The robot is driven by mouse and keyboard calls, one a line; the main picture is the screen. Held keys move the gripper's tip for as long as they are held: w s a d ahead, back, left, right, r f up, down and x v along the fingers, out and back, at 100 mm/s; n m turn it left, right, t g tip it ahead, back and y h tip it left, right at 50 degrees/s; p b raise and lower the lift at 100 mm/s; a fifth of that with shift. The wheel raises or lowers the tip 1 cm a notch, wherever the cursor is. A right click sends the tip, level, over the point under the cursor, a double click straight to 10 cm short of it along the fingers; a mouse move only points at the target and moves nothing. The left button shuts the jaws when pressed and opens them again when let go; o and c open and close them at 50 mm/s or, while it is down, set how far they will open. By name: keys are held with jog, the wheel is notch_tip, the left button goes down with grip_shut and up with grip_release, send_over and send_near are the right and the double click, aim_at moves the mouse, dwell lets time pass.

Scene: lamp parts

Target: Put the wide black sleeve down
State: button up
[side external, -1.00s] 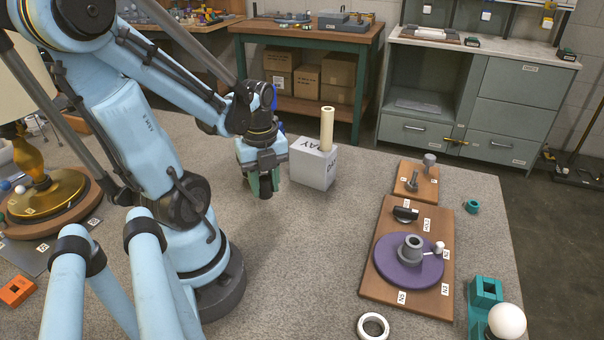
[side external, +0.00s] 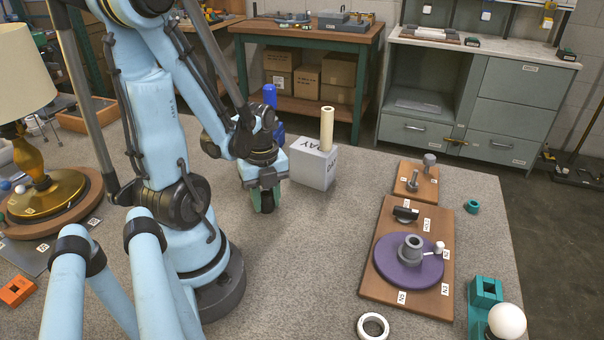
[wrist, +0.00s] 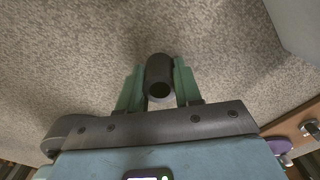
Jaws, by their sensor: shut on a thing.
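In the side view my gripper (side external: 265,198) points down at the speckled bench, left of the pale block. The dark sleeve (side external: 267,204) shows between the fingers, low over the bench top. I cannot tell whether its lower end touches the bench.
The pale block (side external: 313,168) with a cream tube (side external: 327,128) stands close to the right of my gripper. A wooden board (side external: 424,300) with a purple disc (side external: 385,262) lies further right. The bench (side external: 300,250) between them is clear.

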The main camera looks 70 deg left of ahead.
aim_at(265, 193)
jog(key=o, duration=1)
jog(key=shift+r, duration=0.1)
jog(key=shift+r, duration=6)
jog(key=w+d+r+n+t, duration=0.1)
jog(key=w+d+n+t, duration=0.6)
jog(key=w+d+n, duration=0.5)
jog(key=shift+d+n, duration=1.1)
jog(key=shift+n, duration=1.9)
jog(key=shift+r, duration=0.1)
